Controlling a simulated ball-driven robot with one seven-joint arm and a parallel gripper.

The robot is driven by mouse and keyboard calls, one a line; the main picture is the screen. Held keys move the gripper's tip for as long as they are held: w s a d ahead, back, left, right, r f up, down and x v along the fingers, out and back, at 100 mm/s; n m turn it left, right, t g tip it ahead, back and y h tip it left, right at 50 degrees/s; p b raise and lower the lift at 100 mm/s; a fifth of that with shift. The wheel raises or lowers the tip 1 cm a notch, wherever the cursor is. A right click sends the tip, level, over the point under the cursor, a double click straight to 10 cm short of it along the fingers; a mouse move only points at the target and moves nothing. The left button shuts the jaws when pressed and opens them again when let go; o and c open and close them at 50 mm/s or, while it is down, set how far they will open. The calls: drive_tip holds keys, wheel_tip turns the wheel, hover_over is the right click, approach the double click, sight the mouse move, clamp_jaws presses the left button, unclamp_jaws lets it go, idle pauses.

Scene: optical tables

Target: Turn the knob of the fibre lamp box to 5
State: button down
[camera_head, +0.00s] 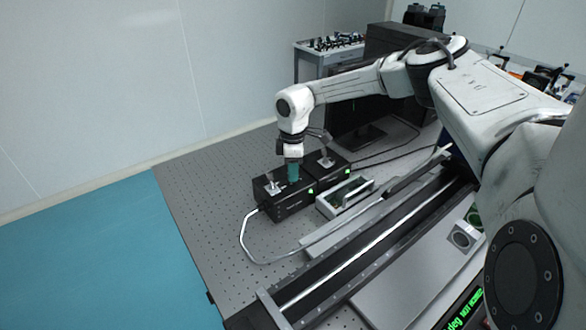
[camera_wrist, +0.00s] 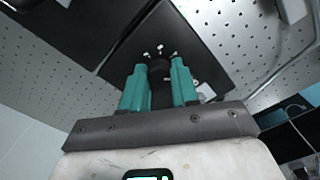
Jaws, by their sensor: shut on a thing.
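The fibre lamp box is a black box (camera_head: 284,208) on the perforated optical table, with a small green lit display. My gripper (camera_head: 293,178) points down onto its top, with teal fingers. In the wrist view, my gripper (camera_wrist: 159,68) is shut on a dark knob (camera_wrist: 159,80) that sits between the two fingers. White marks show on the black top around the knob. The fingers hide the knob's sides, and its setting cannot be read.
A grey cable (camera_head: 243,240) curves from the lamp box over the table. A small open tray (camera_head: 345,196) and a long rail (camera_head: 360,252) lie to the right. The table's left part is clear.

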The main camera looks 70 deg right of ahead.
drive_tip(key=shift+w, duration=0.1)
drive_tip(key=c, duration=0.8)
unclamp_jaws()
drive_tip(key=shift+c, duration=0.2)
wheel_tip(320, 180, up, 11)
drive_tip(key=b, duration=0.2)
drive_tip(key=shift+f, duration=0.15)
